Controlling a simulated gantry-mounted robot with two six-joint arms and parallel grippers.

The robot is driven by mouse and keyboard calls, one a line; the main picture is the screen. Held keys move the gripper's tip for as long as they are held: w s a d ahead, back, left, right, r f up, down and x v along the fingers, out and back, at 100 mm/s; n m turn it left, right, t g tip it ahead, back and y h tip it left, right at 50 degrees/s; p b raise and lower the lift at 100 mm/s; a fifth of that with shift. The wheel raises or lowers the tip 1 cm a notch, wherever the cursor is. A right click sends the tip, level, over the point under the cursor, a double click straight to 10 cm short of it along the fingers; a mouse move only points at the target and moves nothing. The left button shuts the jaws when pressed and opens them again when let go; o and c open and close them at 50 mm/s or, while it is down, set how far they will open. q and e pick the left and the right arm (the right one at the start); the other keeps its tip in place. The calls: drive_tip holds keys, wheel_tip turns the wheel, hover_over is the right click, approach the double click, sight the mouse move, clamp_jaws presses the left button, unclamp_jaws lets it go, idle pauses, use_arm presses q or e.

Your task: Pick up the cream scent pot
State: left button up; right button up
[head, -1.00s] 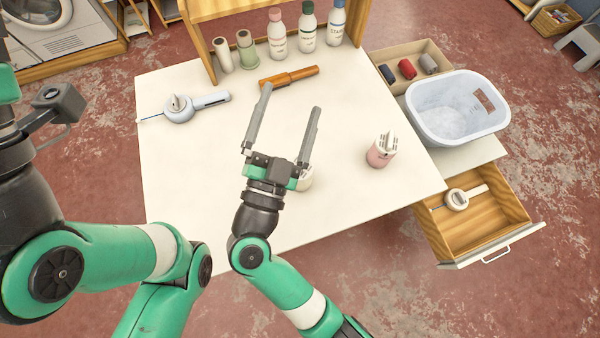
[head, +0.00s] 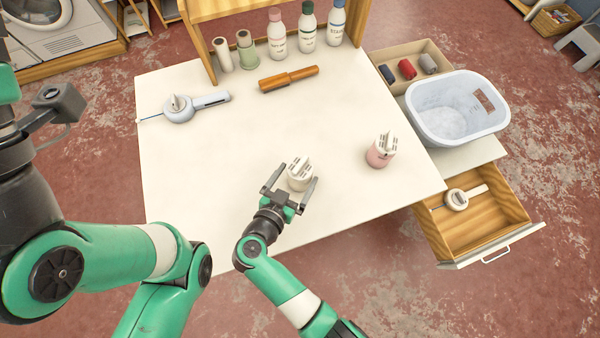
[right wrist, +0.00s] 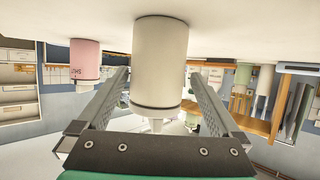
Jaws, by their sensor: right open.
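The cream scent pot (head: 299,172) stands upright on the white table near its front edge, with a slatted cream top. My right gripper (head: 297,178) is open around it, one finger on each side. In the right wrist view, which is upside down, the cream pot (right wrist: 160,60) sits between the two open fingers (right wrist: 158,75). I cannot tell whether either finger touches it. My left arm is at the left of the head view, but its gripper is out of view.
A pink pot (head: 381,151) stands to the right on the table (head: 220,180). A blue basket (head: 425,125) and an open drawer (head: 490,222) are at right.

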sight(304, 166)
drive_tip(key=shift+x, duration=2.65)
drive_tip(key=shift+s+d+f, duration=0.15)
drive_tip(key=c, duration=1.2)
drive_tip(key=shift+c, duration=0.3)
wheel_tip(304, 166, up, 10)
